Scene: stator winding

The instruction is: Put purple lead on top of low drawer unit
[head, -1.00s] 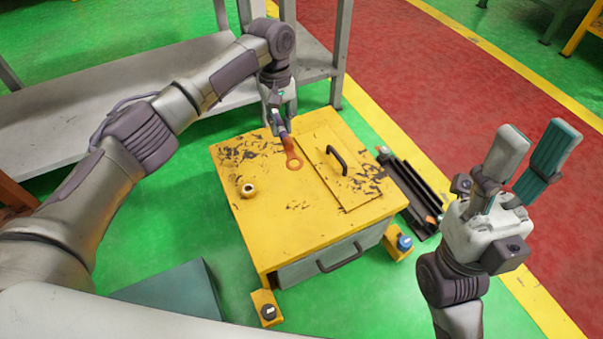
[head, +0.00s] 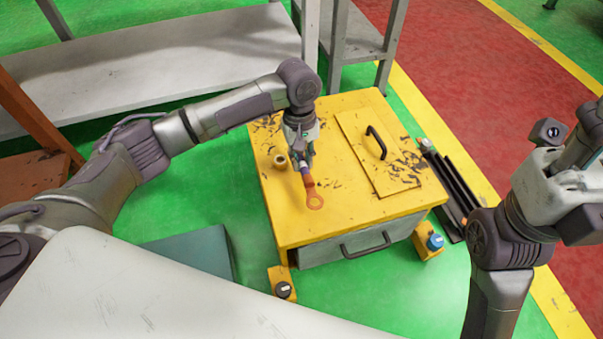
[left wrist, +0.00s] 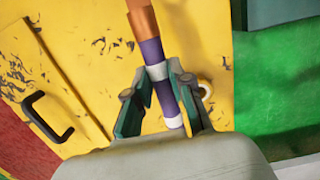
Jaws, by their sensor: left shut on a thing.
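The purple lead (head: 308,184) has white bands and a copper-orange ring lug at its end. My left gripper (head: 304,163) is shut on it, over the top of the yellow low drawer unit (head: 279,217). The lug points toward the front of the unit. In the left wrist view the purple lead (left wrist: 152,52) runs between the two fingers of my left gripper (left wrist: 158,85). Whether the lead touches the top, I cannot tell. My right gripper (head: 575,165) is at the right edge, away from the unit, its fingertips cut off.
A small ring-shaped spool (head: 280,162) stands on the unit's top, left of my left gripper. A black handle (head: 377,142) sits on the top's right part. Black rails (head: 452,185) lie on the floor to the right. A grey shelf (head: 170,62) stands behind.

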